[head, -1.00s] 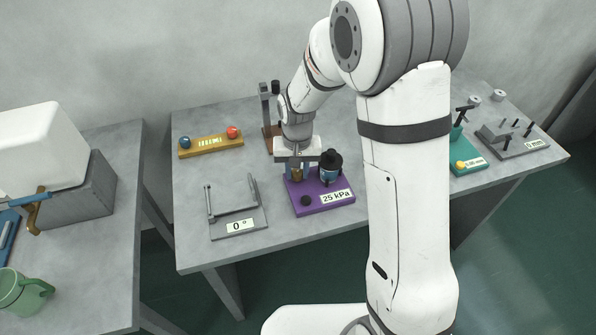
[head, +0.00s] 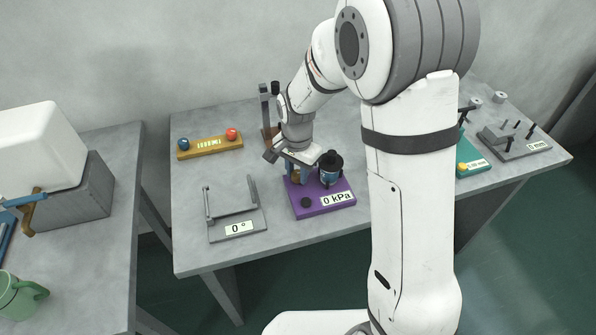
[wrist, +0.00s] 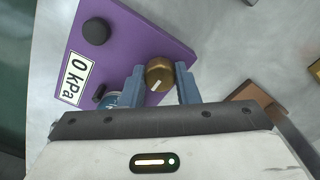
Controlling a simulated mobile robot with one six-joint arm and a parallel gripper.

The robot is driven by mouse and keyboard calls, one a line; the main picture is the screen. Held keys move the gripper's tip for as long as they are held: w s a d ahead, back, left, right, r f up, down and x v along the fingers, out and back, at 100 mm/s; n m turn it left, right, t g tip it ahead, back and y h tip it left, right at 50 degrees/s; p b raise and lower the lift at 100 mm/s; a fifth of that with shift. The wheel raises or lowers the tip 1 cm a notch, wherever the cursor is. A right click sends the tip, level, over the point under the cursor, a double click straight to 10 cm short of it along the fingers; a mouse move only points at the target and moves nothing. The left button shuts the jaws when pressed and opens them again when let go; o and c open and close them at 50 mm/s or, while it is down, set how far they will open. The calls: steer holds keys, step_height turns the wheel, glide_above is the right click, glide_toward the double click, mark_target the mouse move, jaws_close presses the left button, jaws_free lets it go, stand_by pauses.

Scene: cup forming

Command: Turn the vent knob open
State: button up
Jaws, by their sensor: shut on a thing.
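The vent knob (wrist: 159,74) is a round brass knob with a pale mark, on the purple base plate (wrist: 128,45). My gripper (wrist: 160,84) is shut on it, with one blue-grey finger on each side in the wrist view. In the head view my gripper (head: 299,172) is over the left back part of the purple plate (head: 318,206) and largely hides the knob. The plate's label (head: 338,198) reads 0 kPa. A black and blue cylinder (head: 330,168) stands on the plate to the right of my gripper.
A black round button (head: 306,202) is at the plate's front. A grey frame marked 0° (head: 238,228) stands to the left. A yellow block with blue and red balls (head: 210,146) lies behind left. A dark upright post (head: 266,115) stands close behind my gripper.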

mark_target(297, 173)
steer(key=shift+r, duration=0.1)
stand_by(0.3)
steer(key=o, duration=1)
steer(key=shift+c, duration=0.2)
step_height(297, 173, up, 7)
steer(key=shift+w+r, duration=0.1)
steer(key=shift+r, duration=0.25)
